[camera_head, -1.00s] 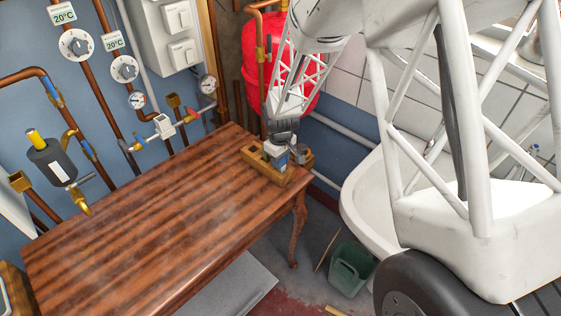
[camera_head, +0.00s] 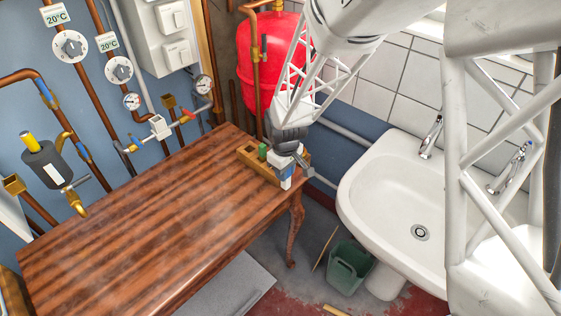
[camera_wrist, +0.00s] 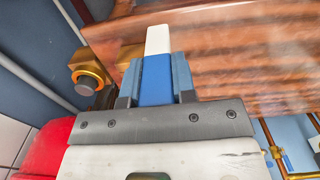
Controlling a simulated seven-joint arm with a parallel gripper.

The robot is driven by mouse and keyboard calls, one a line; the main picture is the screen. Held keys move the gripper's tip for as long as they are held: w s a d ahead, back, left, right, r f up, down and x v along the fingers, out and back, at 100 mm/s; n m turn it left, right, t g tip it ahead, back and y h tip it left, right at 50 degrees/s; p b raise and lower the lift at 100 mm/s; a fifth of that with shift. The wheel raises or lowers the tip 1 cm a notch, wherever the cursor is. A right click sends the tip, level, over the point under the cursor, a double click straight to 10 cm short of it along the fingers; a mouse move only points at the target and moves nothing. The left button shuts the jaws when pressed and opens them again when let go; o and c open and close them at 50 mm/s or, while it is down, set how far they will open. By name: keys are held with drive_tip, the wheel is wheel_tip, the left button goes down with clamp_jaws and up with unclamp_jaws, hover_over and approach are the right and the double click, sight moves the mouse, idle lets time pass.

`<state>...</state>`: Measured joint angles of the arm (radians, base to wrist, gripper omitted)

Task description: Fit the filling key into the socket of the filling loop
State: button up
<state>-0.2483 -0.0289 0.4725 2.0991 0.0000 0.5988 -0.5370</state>
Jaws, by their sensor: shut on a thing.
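My gripper (camera_head: 289,166) is over the right end of the wooden table. It is shut on a blue and white key (camera_wrist: 157,78), blue between the fingers with a white tip sticking out ahead; this appears to be the filling key. On the blue wall behind the table, a pipe assembly with a white block (camera_head: 160,127) and a red part appears to be the filling loop. Its socket is too small to make out.
The table top (camera_head: 150,220) is otherwise clear. A red tank (camera_head: 262,60) stands behind, and a white basin (camera_head: 390,200) is at the right. Copper pipes, dials and a dark cylinder (camera_head: 47,165) line the wall at left.

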drive_tip(key=s+d, duration=0.1)
drive_tip(key=s, duration=0.5)
drive_tip(key=shift+s+d+r, duration=0.25)
drive_tip(key=shift+r, duration=0.05)
drive_tip(key=shift+w, duration=0.1)
idle(0.7)
drive_tip(key=w+a+r, duration=0.6)
drive_tip(key=w+a, duration=0.4)
drive_tip(key=w+a+r, duration=0.6)
drive_tip(key=w+a, duration=0.3)
drive_tip(key=a, duration=0.1)
drive_tip(key=w+a+r, duration=0.4)
drive_tip(key=a+r, duration=0.3)
drive_tip(key=a, duration=0.5)
drive_tip(key=w+a+r, duration=0.4)
drive_tip(key=a+r, duration=0.3)
drive_tip(key=a, duration=0.5)
drive_tip(key=shift+a+r, duration=0.15)
drive_tip(key=shift+a, duration=0.1)
